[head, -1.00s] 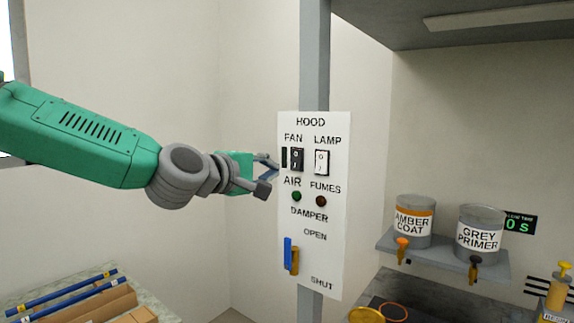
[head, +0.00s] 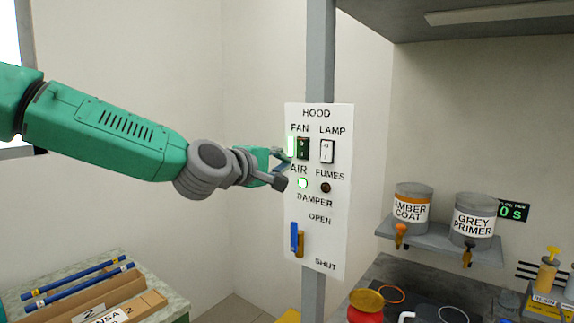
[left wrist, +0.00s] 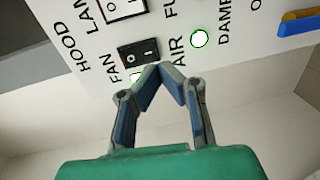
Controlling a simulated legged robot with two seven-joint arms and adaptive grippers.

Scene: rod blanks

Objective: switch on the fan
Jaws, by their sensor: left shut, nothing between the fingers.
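The white hood panel (head: 321,238) is fixed to a grey post. Its fan switch (head: 303,148) is a dark rocker under the word FAN; it also shows in the left wrist view (left wrist: 138,53). A strip beside the switch glows pale. The green AIR lamp (head: 303,183) is lit, and it is bright in the left wrist view (left wrist: 199,39). My left gripper (head: 284,168) is shut and empty, its tips (left wrist: 160,66) at or just in front of the switch's lower edge. I cannot tell whether they touch. My right gripper is not in view.
The white lamp switch (head: 327,151), dark FUMES lamp (head: 326,188) and blue damper handle (head: 295,237) are on the same panel. Amber (head: 411,203) and grey (head: 473,220) paint pots stand on a shelf at right. Blue rods (head: 78,282) lie on a bench at lower left.

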